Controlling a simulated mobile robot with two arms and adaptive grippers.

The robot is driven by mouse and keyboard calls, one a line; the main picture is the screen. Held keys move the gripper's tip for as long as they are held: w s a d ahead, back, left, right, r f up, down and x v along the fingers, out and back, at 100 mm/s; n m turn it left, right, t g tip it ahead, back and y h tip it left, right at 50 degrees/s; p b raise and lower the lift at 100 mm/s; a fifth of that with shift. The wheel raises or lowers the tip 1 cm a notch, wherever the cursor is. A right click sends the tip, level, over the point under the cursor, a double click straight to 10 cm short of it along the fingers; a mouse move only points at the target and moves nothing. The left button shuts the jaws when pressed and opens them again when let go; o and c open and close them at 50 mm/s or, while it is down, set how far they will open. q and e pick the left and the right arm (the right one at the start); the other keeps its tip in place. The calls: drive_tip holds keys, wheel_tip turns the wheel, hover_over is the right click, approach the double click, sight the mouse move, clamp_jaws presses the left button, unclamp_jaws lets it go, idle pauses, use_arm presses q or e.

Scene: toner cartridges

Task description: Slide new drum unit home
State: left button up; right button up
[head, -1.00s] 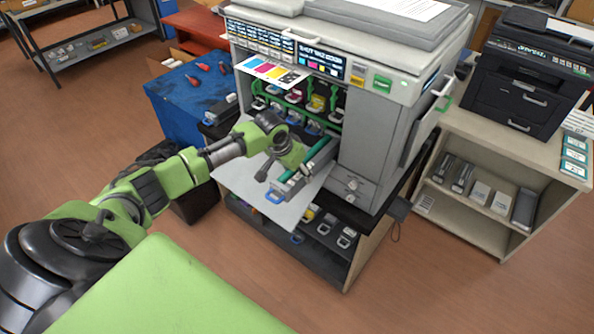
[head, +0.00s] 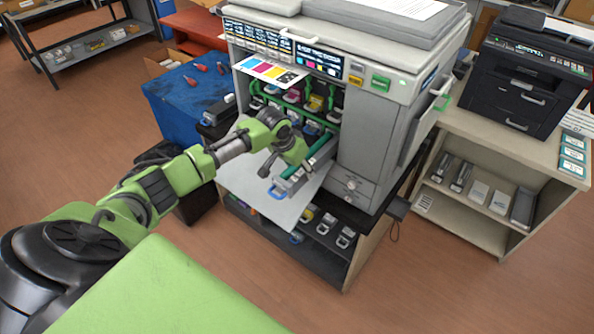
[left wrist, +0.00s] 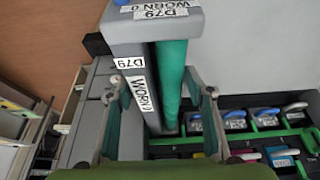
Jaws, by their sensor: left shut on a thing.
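My left gripper (head: 285,172) is shut on a drum unit (head: 312,172) in front of the printer's (head: 376,140) open front bay. The unit is a long grey tray with a green roller and a blue handle at its near end. Its far end points to the right side of the bay; how deep it sits cannot be told. In the left wrist view, my gripper's fingers (left wrist: 163,98) lie on both sides of the drum unit (left wrist: 172,75), with labels that seem to read "D79" and "WORN 0". My right gripper is not in view.
Several coloured cartridges (head: 313,103) with light handles sit in the bay. A white sheet (head: 247,178) lies below the drum unit. A blue-covered table (head: 178,105) stands left, and a shelf unit with a black printer (head: 522,88) stands right. The floor in front is clear.

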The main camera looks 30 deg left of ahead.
sight(311, 154)
use_arm(q)
drive_tip(key=shift+w+r, duration=0.1)
drive_tip(key=shift+w, duration=0.25)
idle(0.3)
drive_tip(key=shift+w+d+b, duration=0.1)
drive_tip(key=shift+w+b, duration=0.6)
drive_tip(key=shift+w, duration=0.45)
drive_tip(key=shift+w+d+b, duration=0.15)
drive_tip(key=shift+w+b, duration=1.05)
drive_tip(key=shift+w, duration=0.65)
drive_tip(key=shift+p, duration=0.3)
